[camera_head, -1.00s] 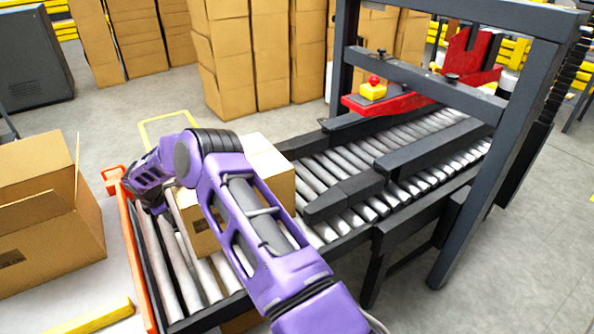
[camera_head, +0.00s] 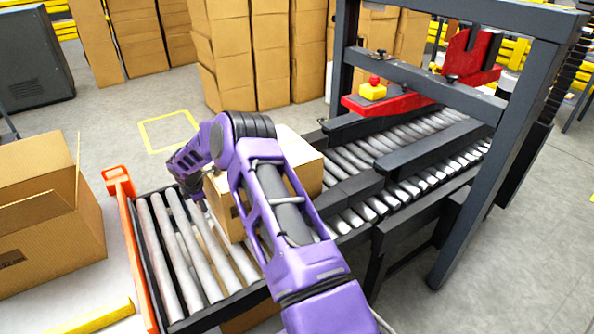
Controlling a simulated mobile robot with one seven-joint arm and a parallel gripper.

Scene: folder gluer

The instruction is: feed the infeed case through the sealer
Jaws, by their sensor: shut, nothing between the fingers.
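The infeed case (camera_head: 302,158) is a closed brown cardboard box on the infeed rollers (camera_head: 172,255), partly hidden behind my purple arm. Its leading end is at the mouth between the dark side guides (camera_head: 355,187) of the sealer (camera_head: 415,75). My gripper (camera_head: 197,200) is shut, low over the rollers at the case's rear left side. The fingertips are small and partly hidden, so I cannot tell whether they touch the case.
An orange end stop (camera_head: 130,235) borders the rollers on the left. An open carton (camera_head: 45,215) stands beyond it. The sealer's red head (camera_head: 400,103) with a yellow-and-red button (camera_head: 373,89) hangs over clear rollers. Stacked cartons (camera_head: 222,55) stand behind.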

